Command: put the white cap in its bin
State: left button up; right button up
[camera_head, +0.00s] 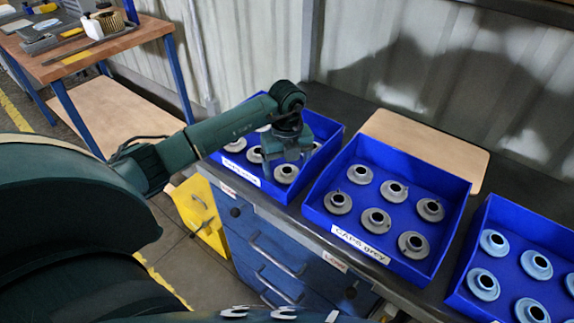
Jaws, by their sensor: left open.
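The left blue bin (331,132) holds several whitish caps, such as a cap (286,174) near its front right corner. Its front label (240,173) is too small to read surely. My left gripper (291,157) is open, pointing down over this bin, just behind that front cap. The gripper and forearm hide part of the bin's inside. I cannot tell whether a cap is between the fingers or which cap was placed last. My right gripper is not in view.
A middle blue bin (318,213) labelled "CAPS grey" holds several grey caps. A right blue bin (456,292) holds several light blue caps. A tan board (440,150) lies behind on the dark bench.

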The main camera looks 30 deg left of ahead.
aim_at(287, 169)
pick_arm(q)
jog(key=shift+r, duration=0.1)
notch_tip(287, 169, up, 12)
dwell(0.5)
dwell(0.5)
